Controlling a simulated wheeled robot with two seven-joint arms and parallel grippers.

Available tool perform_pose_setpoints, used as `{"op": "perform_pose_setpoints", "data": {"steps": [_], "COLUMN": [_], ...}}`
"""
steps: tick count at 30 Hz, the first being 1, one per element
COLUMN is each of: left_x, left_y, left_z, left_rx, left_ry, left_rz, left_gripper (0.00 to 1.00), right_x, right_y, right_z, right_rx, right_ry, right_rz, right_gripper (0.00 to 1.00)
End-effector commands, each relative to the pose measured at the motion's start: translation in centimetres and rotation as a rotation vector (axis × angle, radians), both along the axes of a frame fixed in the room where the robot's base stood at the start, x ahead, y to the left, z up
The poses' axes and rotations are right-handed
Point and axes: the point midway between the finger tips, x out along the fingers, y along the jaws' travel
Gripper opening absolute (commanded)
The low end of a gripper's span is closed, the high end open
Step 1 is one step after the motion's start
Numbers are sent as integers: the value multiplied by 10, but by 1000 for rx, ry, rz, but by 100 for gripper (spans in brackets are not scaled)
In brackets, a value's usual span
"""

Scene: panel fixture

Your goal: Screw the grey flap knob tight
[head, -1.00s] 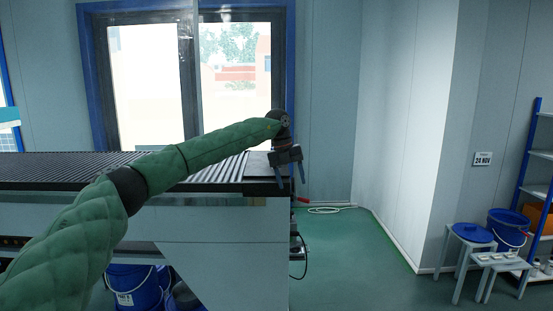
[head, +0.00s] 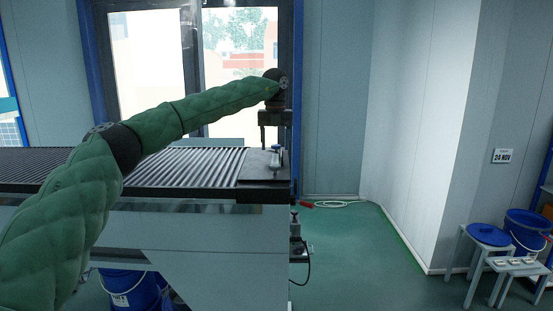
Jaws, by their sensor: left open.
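A small grey knob (head: 276,159) stands on the dark flat flap (head: 254,170) at the right end of the ribbed conveyor. My left gripper (head: 275,147) hangs with its fingers pointing down just above the knob. Its fingers are apart, with nothing visibly held between them. At this size I cannot tell whether a finger touches the knob or how far it is screwed in. My right gripper is out of view.
The conveyor (head: 190,165) runs left from the flap, in front of a window. A red-handled item (head: 307,204) and a white hose (head: 340,204) are beyond its right end. Stools with a blue bucket (head: 525,230) stand at far right. The green floor between is clear.

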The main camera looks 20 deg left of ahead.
Motion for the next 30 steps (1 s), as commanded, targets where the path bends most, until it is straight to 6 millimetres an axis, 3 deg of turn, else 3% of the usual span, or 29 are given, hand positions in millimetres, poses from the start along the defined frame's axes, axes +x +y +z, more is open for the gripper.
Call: {"op": "perform_pose_setpoints", "data": {"steps": [3, 9, 16, 26, 30], "left_x": [-1, -1, 0, 0, 0], "left_y": [0, 1, 0, 0, 0], "left_z": [-12, -40, -62, -67, -67], "left_rx": [1, 0, -1, 0, 0], "left_ry": [3, 3, 2, 1, 1], "left_rz": [-1, 0, 0, 0, 0], "left_gripper": [59, 59, 59, 59, 35], "right_x": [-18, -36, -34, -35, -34], "right_y": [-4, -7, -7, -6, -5], "right_z": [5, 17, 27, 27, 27], "right_rx": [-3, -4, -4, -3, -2], "right_ry": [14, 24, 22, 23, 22], "right_rz": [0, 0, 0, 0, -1], "right_gripper": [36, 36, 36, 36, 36]}}
